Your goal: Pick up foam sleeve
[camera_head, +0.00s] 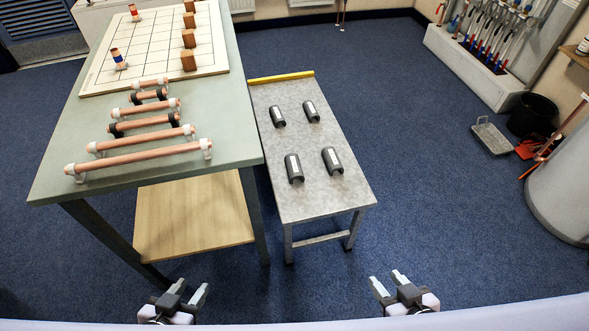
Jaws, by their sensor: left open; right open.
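Several dark grey foam sleeves lie apart on the low grey bench (318,202). Two are nearer me: a left foam sleeve (293,168) and a right foam sleeve (332,160). Two smaller-looking ones are farther back: a left one (277,116) and a right one (311,111). Each has a pale strip along its top. My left gripper (187,292) is open and empty at the bottom of the view, in front of the taller table. My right gripper (389,281) is open and empty, in front of and right of the bench. Both are well apart from the sleeves.
A taller green-grey table (228,133) stands left of the bench, with several copper pipes (138,158) and a white gridded board (150,77). A yellow strip (281,77) edges the bench's far end.

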